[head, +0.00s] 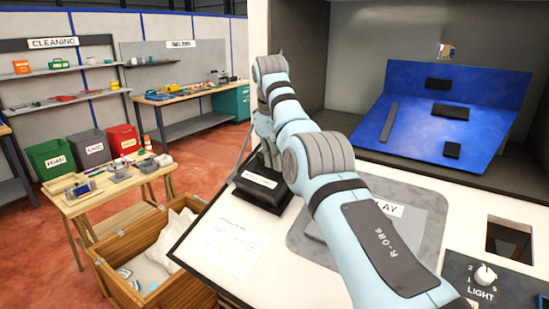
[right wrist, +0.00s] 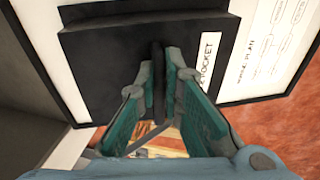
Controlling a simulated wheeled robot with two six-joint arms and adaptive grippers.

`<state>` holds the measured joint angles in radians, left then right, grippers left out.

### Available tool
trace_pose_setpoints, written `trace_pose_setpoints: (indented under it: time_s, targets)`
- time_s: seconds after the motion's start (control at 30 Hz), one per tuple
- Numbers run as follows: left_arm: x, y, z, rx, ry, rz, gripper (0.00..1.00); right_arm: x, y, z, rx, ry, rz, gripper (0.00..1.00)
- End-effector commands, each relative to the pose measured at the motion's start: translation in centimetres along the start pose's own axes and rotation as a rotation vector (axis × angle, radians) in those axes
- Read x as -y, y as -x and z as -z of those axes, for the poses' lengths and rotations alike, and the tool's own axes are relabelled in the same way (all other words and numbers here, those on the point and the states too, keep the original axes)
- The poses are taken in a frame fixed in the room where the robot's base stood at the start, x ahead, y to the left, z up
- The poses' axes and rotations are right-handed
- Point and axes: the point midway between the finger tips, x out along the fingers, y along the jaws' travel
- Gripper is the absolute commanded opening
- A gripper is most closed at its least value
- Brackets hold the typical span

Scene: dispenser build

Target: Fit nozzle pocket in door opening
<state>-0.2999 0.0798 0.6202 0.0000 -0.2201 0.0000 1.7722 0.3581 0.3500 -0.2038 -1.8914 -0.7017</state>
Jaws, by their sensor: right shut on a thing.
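A black block (head: 262,196) with a white label sits on the white worktop's left part in the head view. In the right wrist view the block (right wrist: 100,55) fills the upper middle, and its label ends in "POCKET". My right gripper (right wrist: 163,80) is shut on a thin black upright piece at this block, which I take as the nozzle pocket (right wrist: 158,64); where pocket and any stand part is unclear. The blue folded panel (head: 410,100) in the grey booth has several dark rectangles; I cannot tell which is the door opening. My left gripper is not in view.
A grey mat (head: 437,222) lies mid-worktop, partly behind my right arm. A square hole (head: 508,240) and a light knob (head: 485,274) are at the right. A printed sheet (head: 228,246) lies left. A wooden crate (head: 150,262) and small table (head: 108,190) stand beyond the edge.

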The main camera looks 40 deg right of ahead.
Motion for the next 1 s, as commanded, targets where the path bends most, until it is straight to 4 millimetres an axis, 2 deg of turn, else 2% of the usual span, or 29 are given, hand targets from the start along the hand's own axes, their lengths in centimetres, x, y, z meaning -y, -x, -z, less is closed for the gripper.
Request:
trace_pose_setpoints:
  time_s: [0.43,0.47,0.5,0.6,0.87,1.0]
  targets:
    - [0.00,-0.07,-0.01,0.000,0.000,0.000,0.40,0.04,-0.47,-0.17,0.009,-0.001,0.004,0.00]
    - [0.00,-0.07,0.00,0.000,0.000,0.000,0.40,0.04,-0.48,-0.18,0.009,-0.001,0.004,0.11]
    - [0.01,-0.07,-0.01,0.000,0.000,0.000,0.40,0.04,-0.47,-0.17,0.009,-0.001,0.004,0.17]
    - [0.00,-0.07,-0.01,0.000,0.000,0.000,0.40,0.02,-0.42,-0.15,0.007,-0.001,0.003,0.31]
    - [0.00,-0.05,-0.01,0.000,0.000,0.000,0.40,-0.01,-0.32,-0.11,0.005,-0.001,0.002,0.31]
    - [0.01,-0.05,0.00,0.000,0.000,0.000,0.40,0.00,-0.33,-0.11,0.005,-0.001,0.002,0.53]
